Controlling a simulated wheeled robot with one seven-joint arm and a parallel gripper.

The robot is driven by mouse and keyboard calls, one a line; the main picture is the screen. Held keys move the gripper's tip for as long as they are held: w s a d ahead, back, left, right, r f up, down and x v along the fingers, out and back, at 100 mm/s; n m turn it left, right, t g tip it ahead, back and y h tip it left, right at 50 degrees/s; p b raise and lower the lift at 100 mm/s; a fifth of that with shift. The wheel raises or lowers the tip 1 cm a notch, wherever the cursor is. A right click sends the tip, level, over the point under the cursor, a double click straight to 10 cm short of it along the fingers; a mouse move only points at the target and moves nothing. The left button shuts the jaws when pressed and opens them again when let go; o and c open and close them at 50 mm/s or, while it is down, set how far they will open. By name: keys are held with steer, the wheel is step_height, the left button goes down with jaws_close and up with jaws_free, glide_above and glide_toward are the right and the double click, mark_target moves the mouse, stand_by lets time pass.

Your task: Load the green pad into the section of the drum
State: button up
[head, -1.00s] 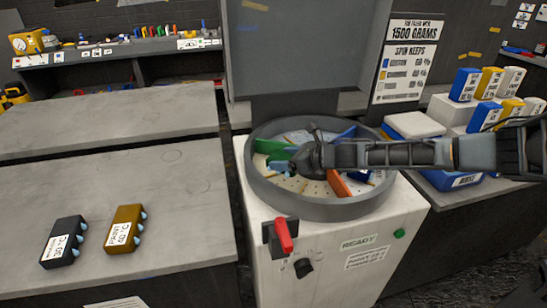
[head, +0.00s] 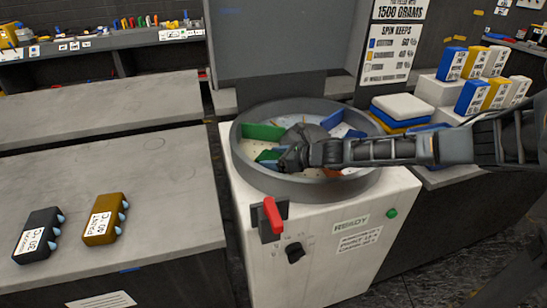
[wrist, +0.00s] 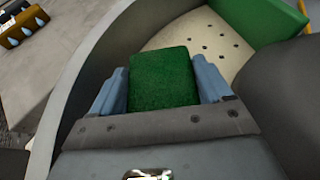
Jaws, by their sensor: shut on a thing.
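The green pad (wrist: 160,82) sits between the two blue-grey fingers of my gripper (wrist: 163,88) in the wrist view. My gripper is shut on it. In the head view the pad (head: 267,156) shows as a small green patch at the left tip of my gripper (head: 277,162), inside the drum's rim (head: 250,172). A green divider (head: 263,132) stands behind it in the drum; it also shows in the wrist view (wrist: 272,18). The pale, perforated drum floor (wrist: 205,35) lies beyond the pad. Whether the pad touches the floor cannot be told.
Blue dividers (head: 331,120) and a mostly hidden orange one (head: 331,172) stand in the drum. A red lever (head: 272,215) is on the machine's front. Black (head: 37,236) and brown (head: 104,219) blocks lie on the left bench. Stacked boxes stand at the right.

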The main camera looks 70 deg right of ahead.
steer(key=shift+f, duration=0.1)
stand_by(0.4)
steer(key=o, duration=1)
steer(key=shift+o, duration=0.2)
steer(key=shift+s, duration=0.1)
